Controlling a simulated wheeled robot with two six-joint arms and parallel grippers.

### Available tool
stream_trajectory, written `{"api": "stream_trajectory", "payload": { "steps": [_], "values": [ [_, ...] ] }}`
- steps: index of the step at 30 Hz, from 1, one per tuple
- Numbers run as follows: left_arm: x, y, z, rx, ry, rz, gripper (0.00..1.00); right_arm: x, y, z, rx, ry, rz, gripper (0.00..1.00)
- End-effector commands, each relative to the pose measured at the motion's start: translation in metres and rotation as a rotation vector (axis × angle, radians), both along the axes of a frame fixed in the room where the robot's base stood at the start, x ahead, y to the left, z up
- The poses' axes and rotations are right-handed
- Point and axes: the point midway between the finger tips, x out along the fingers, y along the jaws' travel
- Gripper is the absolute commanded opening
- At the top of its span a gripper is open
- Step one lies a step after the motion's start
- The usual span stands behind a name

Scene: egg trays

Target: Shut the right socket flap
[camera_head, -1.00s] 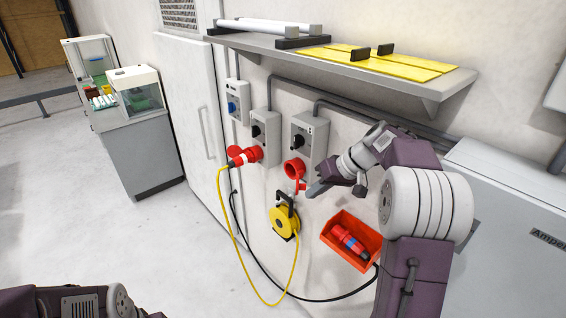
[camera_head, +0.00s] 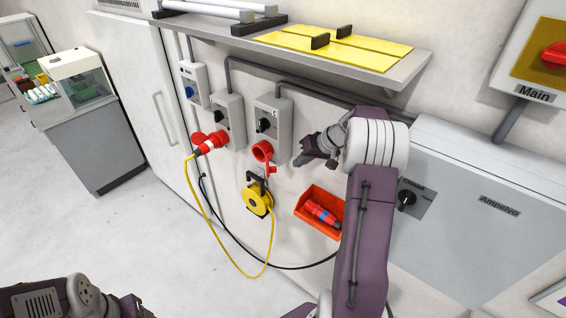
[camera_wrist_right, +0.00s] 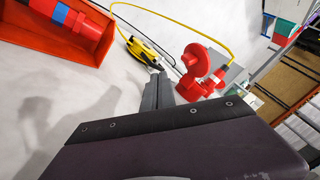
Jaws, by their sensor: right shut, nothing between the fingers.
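The right socket (camera_head: 262,151) is a red round outlet on the front of a grey switch box (camera_head: 272,118) on the wall. Its red flap (camera_head: 271,170) hangs down below the opening, so the socket stands open. In the right wrist view the red socket (camera_wrist_right: 196,60) and flap (camera_wrist_right: 190,88) show just beyond and right of the fingertips. My right gripper (camera_head: 299,162) is shut and empty, to the right of the socket and apart from the flap. It also shows in the right wrist view (camera_wrist_right: 158,90). Only part of my left arm shows at the bottom left; its gripper is hidden.
The left socket holds a red plug (camera_head: 210,144) with a yellow cable. A yellow cable reel (camera_head: 257,199) hangs below the sockets. An orange bin (camera_head: 307,213) holding a red-and-blue plug is at its right. A grey shelf (camera_head: 395,72) juts out above.

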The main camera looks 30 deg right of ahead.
Motion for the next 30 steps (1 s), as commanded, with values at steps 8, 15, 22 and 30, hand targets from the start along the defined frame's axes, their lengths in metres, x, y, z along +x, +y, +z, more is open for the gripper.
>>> {"api": "stream_trajectory", "payload": {
  "steps": [8, 15, 22, 30],
  "values": [
    [0.0, 0.0, 0.03, 0.0, 0.0, 0.0, 0.65, 0.024, 0.03, -0.019, 0.0, 0.003, 0.002, 0.0],
    [0.0, 0.0, 0.037, 0.0, 0.0, 0.0, 0.65, 0.031, 0.046, -0.023, -0.001, 0.001, 0.001, 0.0],
    [0.0, 0.0, 0.036, 0.0, 0.0, 0.0, 0.65, 0.031, 0.046, -0.024, -0.001, 0.0, 0.0, 0.0],
    [0.0, 0.0, 0.031, 0.0, 0.0, 0.0, 0.65, 0.032, 0.047, -0.026, 0.0, 0.001, -0.022, 0.0]
  ]
}}
